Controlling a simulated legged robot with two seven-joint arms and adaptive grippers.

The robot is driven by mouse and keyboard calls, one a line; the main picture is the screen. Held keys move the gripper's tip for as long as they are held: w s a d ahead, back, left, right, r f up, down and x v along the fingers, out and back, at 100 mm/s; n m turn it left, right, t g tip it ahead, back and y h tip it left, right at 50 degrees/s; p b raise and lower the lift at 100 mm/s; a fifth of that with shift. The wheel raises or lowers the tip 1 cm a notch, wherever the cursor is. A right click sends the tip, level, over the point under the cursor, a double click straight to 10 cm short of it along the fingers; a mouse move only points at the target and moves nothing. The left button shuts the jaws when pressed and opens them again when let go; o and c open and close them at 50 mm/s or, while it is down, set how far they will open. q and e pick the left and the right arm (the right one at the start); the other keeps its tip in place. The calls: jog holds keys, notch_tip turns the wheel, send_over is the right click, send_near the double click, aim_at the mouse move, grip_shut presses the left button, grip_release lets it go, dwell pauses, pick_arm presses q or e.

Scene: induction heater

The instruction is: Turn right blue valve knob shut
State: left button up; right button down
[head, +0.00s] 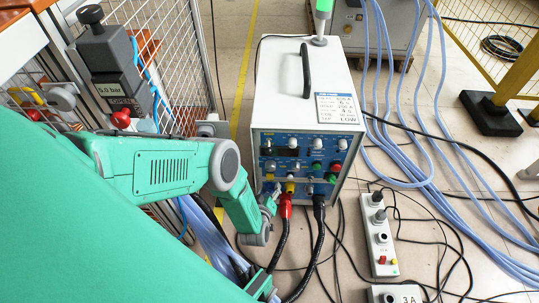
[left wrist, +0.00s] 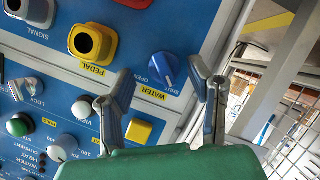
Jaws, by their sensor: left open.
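The blue valve knob (left wrist: 169,68) is on the heater's blue front panel in the left wrist view, beside a yellow WATER label and the words OPEN and SHUT. My left gripper (left wrist: 160,70) is open, with one finger on each side of the knob. I cannot tell whether either finger touches it. In the head view my left gripper (head: 270,203) is at the lower left of the panel and hides the knob there. My right gripper is not in view.
The white heater (head: 290,85) stands on the tiled floor. A yellow PEDAL socket (left wrist: 93,42) and a yellow button (left wrist: 139,131) are near the knob. Red and black plugs with cables hang below the panel. A wire mesh fence (head: 160,40) is at left, a power strip (head: 379,240) at right.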

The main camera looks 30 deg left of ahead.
aim_at(269, 191)
pick_arm(q)
notch_tip(269, 191, up, 9)
jog(key=shift+f, duration=0.1)
dwell(0.3)
dwell(0.4)
jog(key=s+d+r+m+g+h, duration=0.3)
jog(key=s+m+g, duration=0.15)
jog(key=s, duration=0.35)
jog(key=s+d+r+m+g+h, duration=0.3)
jog(key=s+m, duration=0.2)
jog(key=s, duration=0.3)
jog(key=s+a+r+m+g+y, duration=0.1)
jog(key=s+a+r+g, duration=0.1)
jog(key=s+r, duration=0.3)
jog(key=s+a+r+m+g, duration=0.2)
jog(key=s+g, duration=0.1)
jog(key=s, duration=0.4)
notch_tip(269, 191, up, 18)
jog(key=p, duration=1.8)
jog(key=shift+w+f+n, duration=0.15)
jog(key=shift+w+n, duration=0.05)
jog(key=shift+n, duration=0.15)
